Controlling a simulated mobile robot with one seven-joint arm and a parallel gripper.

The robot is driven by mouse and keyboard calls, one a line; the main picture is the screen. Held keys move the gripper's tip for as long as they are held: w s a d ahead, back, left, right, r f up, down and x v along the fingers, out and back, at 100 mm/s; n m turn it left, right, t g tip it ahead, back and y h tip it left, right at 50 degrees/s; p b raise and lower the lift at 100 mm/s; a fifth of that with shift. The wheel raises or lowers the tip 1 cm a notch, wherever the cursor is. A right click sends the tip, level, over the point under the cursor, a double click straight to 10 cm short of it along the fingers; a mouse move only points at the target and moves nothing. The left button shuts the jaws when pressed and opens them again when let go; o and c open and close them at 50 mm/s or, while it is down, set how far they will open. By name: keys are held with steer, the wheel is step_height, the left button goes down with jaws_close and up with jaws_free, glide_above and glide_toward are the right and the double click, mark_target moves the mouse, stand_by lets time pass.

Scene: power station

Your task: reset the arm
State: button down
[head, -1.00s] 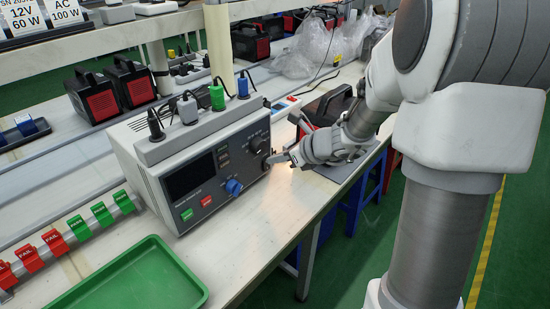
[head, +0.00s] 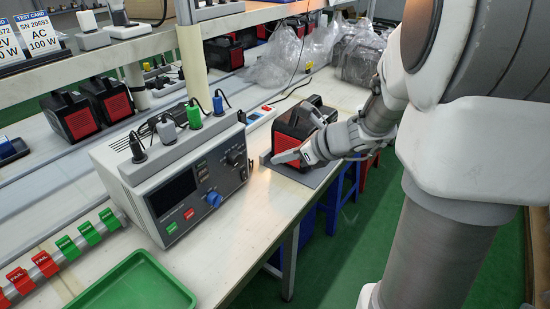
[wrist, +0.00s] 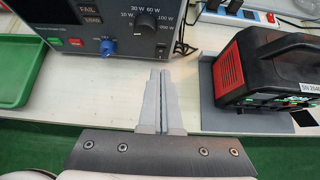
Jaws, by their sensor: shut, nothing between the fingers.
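My gripper (head: 278,159) is shut and empty. In the head view it is in front of the black and red power station (head: 304,130), to the right of the grey test unit (head: 180,182). The power station sits on a grey plate (wrist: 208,100). In the head view my gripper hides part of it.
A green tray (head: 135,285) lies at the bench's near end. Green and red tags (head: 78,240) line a rail left of the test unit. Plastic-wrapped items (head: 345,50) lie at the back. Blue stools (head: 340,200) stand beneath the bench. The bench before the test unit is clear.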

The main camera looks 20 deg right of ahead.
stand_by(0.4)
steer(key=s+a+r+n+g, duration=0.4)
steer(key=s+a+n, duration=0.55)
steer(key=n, duration=0.35)
steer(key=s+d+r+n+t+h, duration=0.1)
steer(key=s+d+r+n+h, duration=0.15)
steer(key=s+n, duration=0.45)
steer(key=s+d+r+n+h, duration=0.1)
steer(key=s+d+n+h, duration=0.1)
steer(key=s+n+h, duration=0.35)
step_height(320, 180, up, 16)
steer(key=n+y+p, duration=0.1)
steer(key=n+p, duration=0.2)
steer(key=p, duration=1.2)
steer(key=shift+f+y, duration=0.2)
steer(key=shift+y, duration=0.2)
steer(key=shift+s, duration=0.1)
